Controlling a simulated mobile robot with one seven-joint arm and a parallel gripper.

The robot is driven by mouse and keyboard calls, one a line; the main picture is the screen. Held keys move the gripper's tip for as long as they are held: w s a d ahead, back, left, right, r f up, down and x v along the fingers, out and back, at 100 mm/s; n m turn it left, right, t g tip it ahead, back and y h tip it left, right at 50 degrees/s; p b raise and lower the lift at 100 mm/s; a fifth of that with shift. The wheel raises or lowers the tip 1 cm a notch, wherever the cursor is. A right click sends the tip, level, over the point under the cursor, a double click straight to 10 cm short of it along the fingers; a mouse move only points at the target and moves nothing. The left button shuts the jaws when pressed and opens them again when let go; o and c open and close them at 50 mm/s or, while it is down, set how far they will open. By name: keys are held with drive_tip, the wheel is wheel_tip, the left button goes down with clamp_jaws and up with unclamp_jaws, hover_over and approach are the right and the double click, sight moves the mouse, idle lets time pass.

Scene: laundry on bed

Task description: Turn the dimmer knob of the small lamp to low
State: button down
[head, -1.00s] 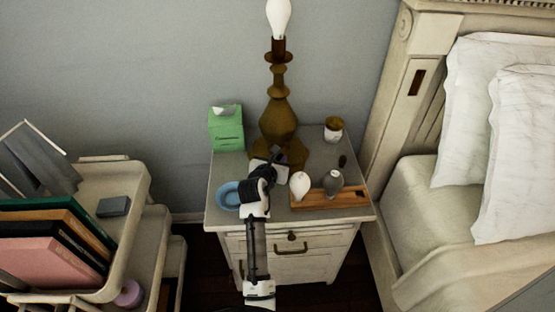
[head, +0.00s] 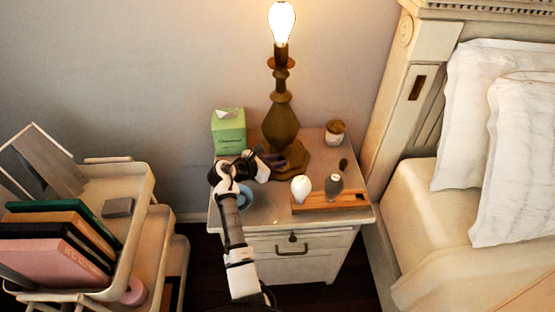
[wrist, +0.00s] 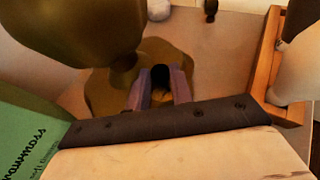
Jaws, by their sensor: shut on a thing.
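The small lamp (head: 281,125) stands at the back of the nightstand, brown, with a bare bulb (head: 282,24) that glows brightly. Its wide foot shows in the wrist view (wrist: 105,92), under the rounded lamp body (wrist: 80,35). My gripper (head: 278,160) reaches the front of the lamp foot from the left. In the wrist view its two purplish fingers (wrist: 161,90) are closed around a small dark thing (wrist: 161,76) at the foot, apparently the dimmer knob. The knob is mostly hidden by the fingers, so its setting cannot be read.
A green tissue box (head: 229,130) stands left of the lamp, near my wrist. A blue dish (head: 245,198) lies partly behind my arm. A jar (head: 335,132) stands at the back right.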

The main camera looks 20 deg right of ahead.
drive_tip(key=m+g, duration=0.2)
drive_tip(key=g, duration=0.1)
drive_tip(key=shift+w+a+m+h, duration=0.1)
drive_tip(key=shift+w+m+h, duration=0.25)
drive_tip(key=shift+m+h, duration=0.05)
drive_tip(key=shift+w+m+g+b, duration=0.2)
drive_tip(key=shift+m+g+b, duration=0.2)
drive_tip(key=shift+m+g, duration=0.95)
drive_tip(key=shift+g, duration=0.45)
drive_tip(key=shift+f, duration=0.1)
drive_tip(key=c, duration=1.3)
unclamp_jaws()
drive_tip(key=b+v, duration=0.3)
drive_tip(key=v, duration=1)
drive_tip(key=shift+a+r, duration=0.25)
drive_tip(key=shift+r, duration=0.1)
